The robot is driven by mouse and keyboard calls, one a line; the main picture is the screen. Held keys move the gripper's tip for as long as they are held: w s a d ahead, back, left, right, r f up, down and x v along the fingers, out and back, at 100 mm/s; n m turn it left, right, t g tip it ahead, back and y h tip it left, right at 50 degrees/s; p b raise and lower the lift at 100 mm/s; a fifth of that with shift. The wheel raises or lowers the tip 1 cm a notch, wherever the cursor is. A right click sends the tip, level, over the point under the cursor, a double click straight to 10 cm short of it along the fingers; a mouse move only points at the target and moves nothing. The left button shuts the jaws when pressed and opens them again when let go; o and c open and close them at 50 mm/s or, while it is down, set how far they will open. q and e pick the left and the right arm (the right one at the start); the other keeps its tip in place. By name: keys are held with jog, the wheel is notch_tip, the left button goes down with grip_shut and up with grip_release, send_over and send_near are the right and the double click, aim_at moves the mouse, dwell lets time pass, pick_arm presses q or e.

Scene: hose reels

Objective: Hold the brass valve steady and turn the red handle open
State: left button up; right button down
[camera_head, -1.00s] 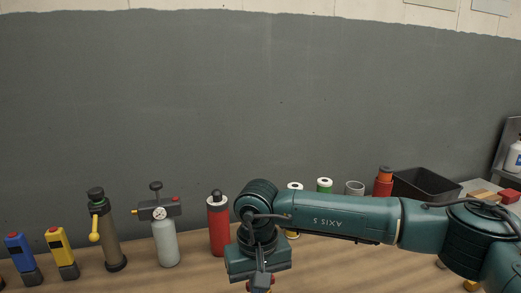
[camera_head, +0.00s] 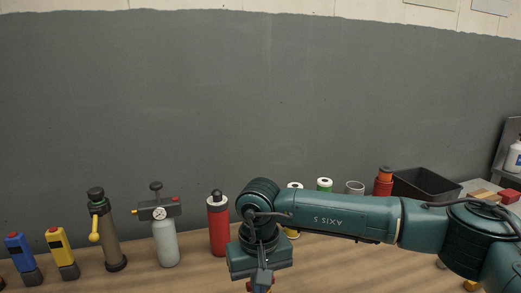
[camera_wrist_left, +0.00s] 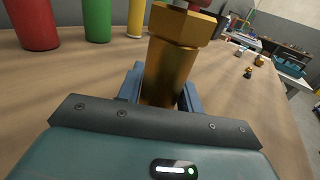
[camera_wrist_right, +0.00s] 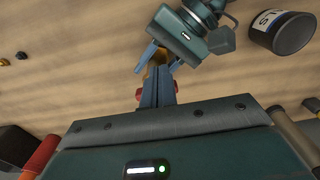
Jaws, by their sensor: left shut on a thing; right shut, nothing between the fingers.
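The brass valve (camera_wrist_left: 172,68) stands upright between the blue fingers of my left gripper (camera_wrist_left: 162,92), which is shut on its body. The left gripper (camera_wrist_right: 162,60) also shows in the right wrist view, but not in the head view. My right gripper (camera_wrist_right: 157,92) is shut and empty, with its fingers in front of the valve. Parts of the red handle (camera_wrist_right: 140,95) show on either side of these fingers; I cannot tell whether they touch it. In the head view, red bits (camera_head: 250,286) show beside the right gripper (camera_head: 262,282) at the bottom edge.
A red canister (camera_head: 218,235), a grey gauge bottle (camera_head: 165,242), a tan cylinder (camera_head: 112,240) and yellow (camera_head: 65,255) and blue (camera_head: 22,258) devices line the bench's left side. A black bin (camera_head: 427,186) stands at right. The right arm covers much of the bench.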

jog(key=shift+d, duration=0.4)
jog(key=shift+w+d, duration=0.4)
jog(key=shift+d, duration=0.35)
jog(key=shift+d, duration=0.15)
notch_tip(320, 180, up, 6)
jog(key=shift+s+d, duration=0.15)
jog(key=shift+s, duration=0.1)
dwell(0.7)
